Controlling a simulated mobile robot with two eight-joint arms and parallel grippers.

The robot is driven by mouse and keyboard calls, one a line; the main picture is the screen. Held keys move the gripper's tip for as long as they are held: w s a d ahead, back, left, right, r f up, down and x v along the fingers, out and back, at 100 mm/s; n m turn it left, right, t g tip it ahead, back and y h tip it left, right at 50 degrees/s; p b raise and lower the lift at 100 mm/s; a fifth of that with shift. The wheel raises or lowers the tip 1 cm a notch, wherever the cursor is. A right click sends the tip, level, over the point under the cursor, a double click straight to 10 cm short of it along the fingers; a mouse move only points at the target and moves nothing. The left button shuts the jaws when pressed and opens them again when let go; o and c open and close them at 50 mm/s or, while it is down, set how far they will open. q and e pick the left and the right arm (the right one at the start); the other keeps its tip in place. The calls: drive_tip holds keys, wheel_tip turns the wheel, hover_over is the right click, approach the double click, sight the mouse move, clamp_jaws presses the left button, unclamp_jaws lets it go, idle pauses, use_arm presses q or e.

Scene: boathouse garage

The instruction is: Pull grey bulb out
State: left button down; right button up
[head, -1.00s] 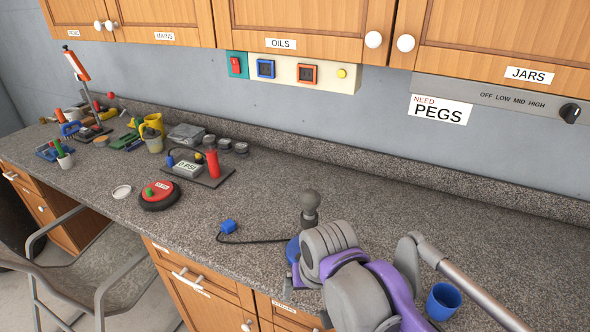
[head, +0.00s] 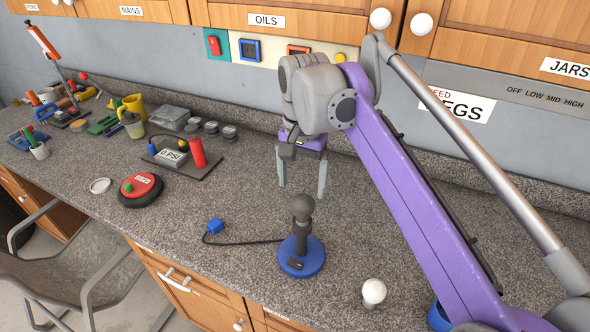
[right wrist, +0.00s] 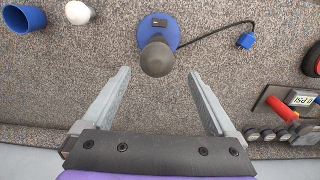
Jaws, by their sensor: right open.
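The grey bulb (head: 302,206) is round and dark, seated upright in a black socket on a blue round base (head: 302,262) on the counter. It also shows in the right wrist view (right wrist: 157,59). My right gripper (head: 301,190) is open and empty, its two fingers pointing down. In the right wrist view its fingertips (right wrist: 160,74) are spread on either side of the bulb's near edge, with gaps on both sides; I see no contact. In the head view the fingers appear just above and behind the bulb. My left gripper is out of view.
A white bulb (head: 374,292) stands on the counter near the front, with a blue cup (head: 439,318) partly hidden by my arm. A cord runs from the base to a blue plug (head: 214,226). A pressure board (head: 178,172) and a red round item (head: 140,187) lie left.

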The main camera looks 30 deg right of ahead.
sight(304, 197)
drive_tip(key=shift+s+f+b, duration=0.4)
drive_tip(key=shift+f+b, duration=0.1)
drive_tip(key=shift+f, duration=0.65)
wheel_tip(304, 197, down, 3)
drive_tip(key=b, duration=0.2)
drive_tip(key=shift+f+b, duration=0.15)
drive_tip(key=shift+b, duration=0.15)
drive_tip(key=shift+w+f+b, duration=0.1)
drive_tip(key=shift+f+b, duration=0.6)
drive_tip(key=shift+f, duration=0.9)
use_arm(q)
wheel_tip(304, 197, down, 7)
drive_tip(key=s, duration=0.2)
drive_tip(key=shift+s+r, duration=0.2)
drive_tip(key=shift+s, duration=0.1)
use_arm(e)
clamp_jaws()
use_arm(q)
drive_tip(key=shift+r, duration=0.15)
use_arm(e)
drive_tip(key=shift+r, duration=0.15)
